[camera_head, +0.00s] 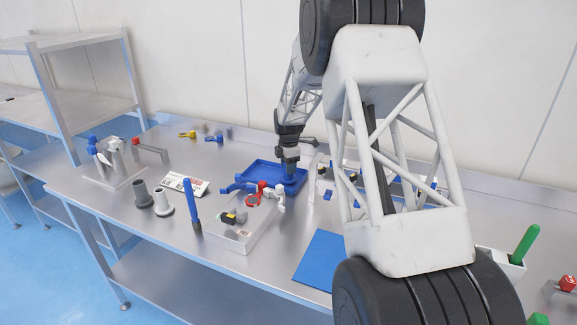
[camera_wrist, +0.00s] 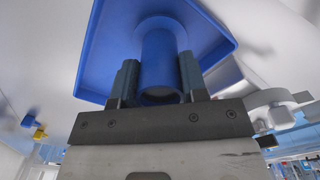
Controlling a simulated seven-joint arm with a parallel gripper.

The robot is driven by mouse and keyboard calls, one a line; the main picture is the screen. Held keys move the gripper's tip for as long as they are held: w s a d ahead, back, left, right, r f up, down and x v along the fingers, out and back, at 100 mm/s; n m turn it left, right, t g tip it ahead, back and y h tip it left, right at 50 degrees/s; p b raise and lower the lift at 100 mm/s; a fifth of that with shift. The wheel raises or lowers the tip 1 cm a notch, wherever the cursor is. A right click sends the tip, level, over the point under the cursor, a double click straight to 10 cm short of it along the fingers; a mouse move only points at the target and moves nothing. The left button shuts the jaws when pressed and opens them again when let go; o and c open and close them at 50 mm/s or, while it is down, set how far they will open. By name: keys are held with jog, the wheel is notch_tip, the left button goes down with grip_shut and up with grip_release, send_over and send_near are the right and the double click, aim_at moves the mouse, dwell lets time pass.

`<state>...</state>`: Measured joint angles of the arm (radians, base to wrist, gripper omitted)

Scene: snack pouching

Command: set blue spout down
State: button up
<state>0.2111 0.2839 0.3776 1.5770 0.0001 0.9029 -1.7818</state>
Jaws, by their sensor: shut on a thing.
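My gripper (camera_head: 289,166) is over the blue tray (camera_head: 262,166), pointing down. It is shut on the blue spout (camera_wrist: 160,60), a blue tube that shows between the two fingers in the wrist view. The tray (camera_wrist: 205,25) lies right behind the spout there. The spout looks upright and low over the tray floor; I cannot tell whether it touches. In the head view the fingers mostly hide the spout.
A clear bin (camera_head: 232,236) holding small parts stands in front of the tray, with red, white and blue fittings by its rim. A blue mat (camera_head: 322,258) lies right.

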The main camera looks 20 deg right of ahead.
jog(key=shift+f, duration=0.4)
jog(key=o, duration=1.1)
jog(key=shift+c, duration=0.2)
jog(key=shift+r, duration=0.15)
jog(key=shift+r, duration=3.75)
